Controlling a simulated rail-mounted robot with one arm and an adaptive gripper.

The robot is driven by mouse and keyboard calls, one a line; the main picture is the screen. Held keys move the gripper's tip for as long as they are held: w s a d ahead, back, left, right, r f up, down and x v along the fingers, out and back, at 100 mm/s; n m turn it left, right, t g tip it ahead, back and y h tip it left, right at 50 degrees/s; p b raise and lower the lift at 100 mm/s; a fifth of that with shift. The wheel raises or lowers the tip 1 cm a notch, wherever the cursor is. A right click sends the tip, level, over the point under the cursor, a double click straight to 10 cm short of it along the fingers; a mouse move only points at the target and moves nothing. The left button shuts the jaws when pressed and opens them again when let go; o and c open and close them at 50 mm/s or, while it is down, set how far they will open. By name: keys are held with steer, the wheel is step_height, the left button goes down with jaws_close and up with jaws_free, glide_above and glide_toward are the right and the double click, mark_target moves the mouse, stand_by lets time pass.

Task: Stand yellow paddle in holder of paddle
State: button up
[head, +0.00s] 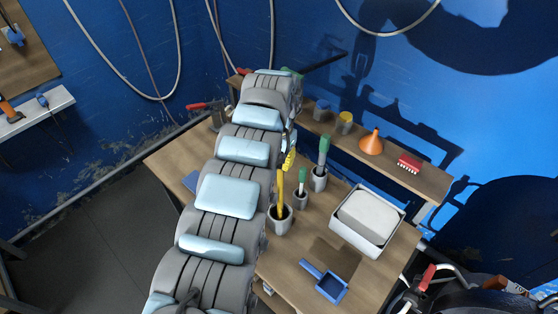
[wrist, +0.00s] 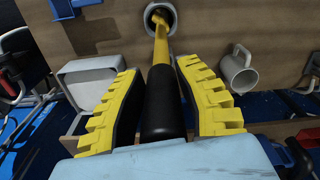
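The yellow paddle stands with its yellow shaft (head: 280,188) in a grey cup-like holder (head: 279,226) on the table. In the wrist view the shaft (wrist: 160,45) runs down into the round mouth of the holder (wrist: 151,15), and the paddle's black handle (wrist: 163,108) points toward the camera. My gripper (wrist: 157,70) has its yellow toothed fingers on either side of the handle, and narrow gaps seem to show beside it, so it looks open. In the head view my gripper (head: 289,160) is just behind and above the paddle. The paddle's lower end is hidden inside the holder.
Two more grey cups with green-topped tools (head: 302,182) (head: 323,152) stand close behind. A white box (head: 366,222) and a blue dustpan (head: 331,287) lie to the right. A grey mug (wrist: 238,71) shows in the wrist view. A back shelf holds an orange funnel (head: 371,144).

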steer(key=shift+o, duration=1.1)
steer(key=shift+r, duration=0.1)
step_height(320, 180, up, 12)
steer(key=shift+f, duration=0.1)
steer(key=shift+a, duration=0.1)
